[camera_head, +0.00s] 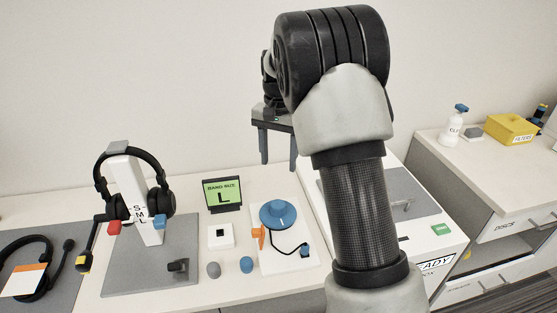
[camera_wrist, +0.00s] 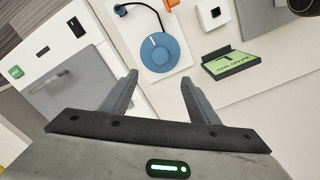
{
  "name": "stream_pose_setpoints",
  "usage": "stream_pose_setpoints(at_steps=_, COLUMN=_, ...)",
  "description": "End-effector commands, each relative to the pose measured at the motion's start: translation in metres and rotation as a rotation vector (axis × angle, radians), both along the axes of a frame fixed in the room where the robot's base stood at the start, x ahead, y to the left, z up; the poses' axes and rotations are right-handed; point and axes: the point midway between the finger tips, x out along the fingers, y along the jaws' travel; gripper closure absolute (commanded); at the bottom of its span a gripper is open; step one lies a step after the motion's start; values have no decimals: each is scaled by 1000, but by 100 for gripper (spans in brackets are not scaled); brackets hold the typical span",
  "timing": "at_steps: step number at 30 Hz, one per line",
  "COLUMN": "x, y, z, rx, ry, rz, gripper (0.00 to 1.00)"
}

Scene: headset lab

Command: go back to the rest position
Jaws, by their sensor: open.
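My gripper (camera_head: 279,164) is raised above the back of the white workbench, close to the wall, with its fingers pointing down. In the wrist view my gripper (camera_wrist: 160,78) shows two grey fingers spread apart with nothing between them. Below it lie a white plate with a blue round knob (camera_wrist: 159,53) and a green "BAND SIZE L" display (camera_wrist: 231,62). My arm rises in front of the bench in the head view and hides part of it.
A black headset (camera_head: 161,201) hangs on a white stand (camera_head: 131,196) at left. Another headset (camera_head: 30,256) lies on a grey mat at far left. A white machine (camera_head: 430,246) stands at right. A yellow bin (camera_head: 511,130) and a spray bottle (camera_head: 454,127) are on the right counter.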

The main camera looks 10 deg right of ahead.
Motion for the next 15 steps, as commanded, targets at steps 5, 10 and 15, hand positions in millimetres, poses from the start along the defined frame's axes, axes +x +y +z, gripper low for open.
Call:
stream_pose_setpoints(at_steps=5, x=-7, y=0, z=18, rx=5, ry=-17, rz=12, gripper=45)
stream_pose_setpoints(at_steps=10, x=-47, y=-2, z=89, rx=22, ry=-94, rz=87, gripper=45)
stream_pose_setpoints(at_steps=15, x=-116, y=0, z=161, rx=23, ry=-200, rz=212, gripper=45)
